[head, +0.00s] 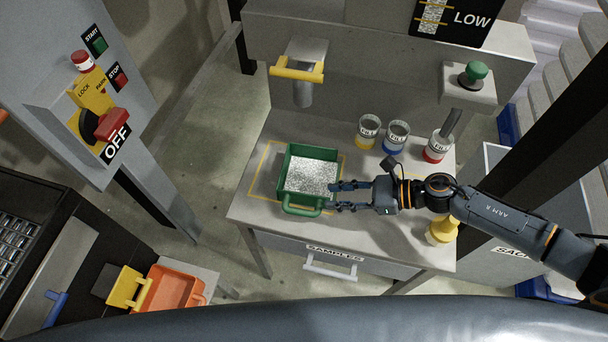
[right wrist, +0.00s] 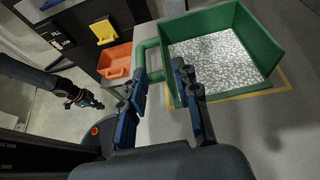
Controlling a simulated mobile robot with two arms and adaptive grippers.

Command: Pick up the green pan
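The green pan (head: 312,152) sits upright on the grey bench, inside a yellow outline. It holds speckled grey-white granules (head: 312,176), and its green loop handle (head: 302,211) faces the front. My right gripper (head: 335,196) is open at the pan's front right, its fingers pointing toward the handle. In the right wrist view the two fingers (right wrist: 160,70) are apart, with the pan (right wrist: 262,38) and handle (right wrist: 141,52) just beyond them; contact cannot be told. My left gripper (right wrist: 90,100) shows small in the right wrist view; its finger state is unclear.
A yellow object (head: 442,230) stands at the bench's front right. A yellow-handled chute (head: 297,72) hangs above the back. An orange pan (head: 174,290) lies lower left.

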